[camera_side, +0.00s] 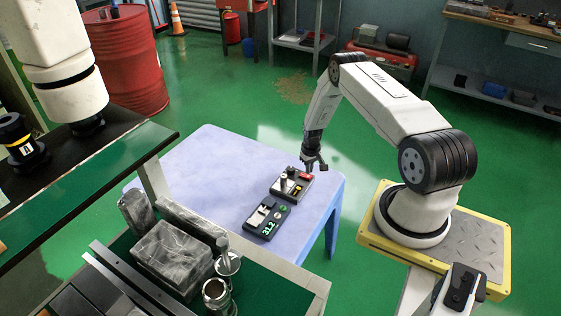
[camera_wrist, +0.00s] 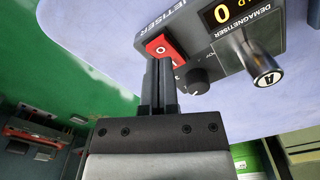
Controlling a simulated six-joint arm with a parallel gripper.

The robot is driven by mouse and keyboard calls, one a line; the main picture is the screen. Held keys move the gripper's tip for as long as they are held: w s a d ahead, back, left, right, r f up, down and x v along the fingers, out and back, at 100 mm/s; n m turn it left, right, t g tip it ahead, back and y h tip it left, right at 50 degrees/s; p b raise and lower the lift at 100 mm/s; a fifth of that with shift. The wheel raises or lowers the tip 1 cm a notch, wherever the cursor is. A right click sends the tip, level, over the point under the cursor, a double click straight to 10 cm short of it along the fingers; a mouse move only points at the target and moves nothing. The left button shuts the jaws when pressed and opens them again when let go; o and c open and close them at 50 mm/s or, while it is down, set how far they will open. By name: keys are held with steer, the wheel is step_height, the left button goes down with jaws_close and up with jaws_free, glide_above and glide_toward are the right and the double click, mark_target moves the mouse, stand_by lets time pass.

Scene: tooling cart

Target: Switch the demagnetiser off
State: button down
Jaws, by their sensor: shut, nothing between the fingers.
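The demagnetiser (camera_wrist: 228,60) is a dark grey box with its name printed on it. In the side view the demagnetiser (camera_side: 277,190) sits on the pale lilac table. It has a red rocker switch (camera_wrist: 165,45) marked with a circle, a black knob (camera_wrist: 197,80), a lever with a dark end marked A (camera_wrist: 266,74), and an amber display (camera_wrist: 228,14) showing 0. My gripper (camera_wrist: 160,64) is shut and empty, its fingertips right at the red switch and covering part of it. I cannot tell whether they touch. In the side view my gripper (camera_side: 313,167) is just above the demagnetiser's red end.
A second dark device (camera_side: 266,218) with a green display reading 31.2 sits in front of the demagnetiser. A cart with a wrapped block (camera_side: 172,258) and metal parts stands at the front left. The lilac table (camera_side: 205,165) is bare to the left of the devices.

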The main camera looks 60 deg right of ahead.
mark_target(307, 176)
steer(key=shift+f, duration=1)
stand_by(0.9)
steer(key=shift+r, duration=3.5)
steer(key=w+a+r+n+t, duration=0.1)
steer(key=w+a+r+n, duration=0.3)
steer(key=a+r, duration=1.4)
steer(key=s+a+r+n, duration=0.1)
steer(key=s+a+r, duration=0.4)
steer(key=a, duration=0.3)
steer(key=s+a+r+n+t, duration=0.1)
steer(key=s+a+r, duration=0.4)
steer(key=a, duration=0.4)
steer(key=shift+s+r+t, duration=0.3)
steer(key=shift+s, duration=0.45)
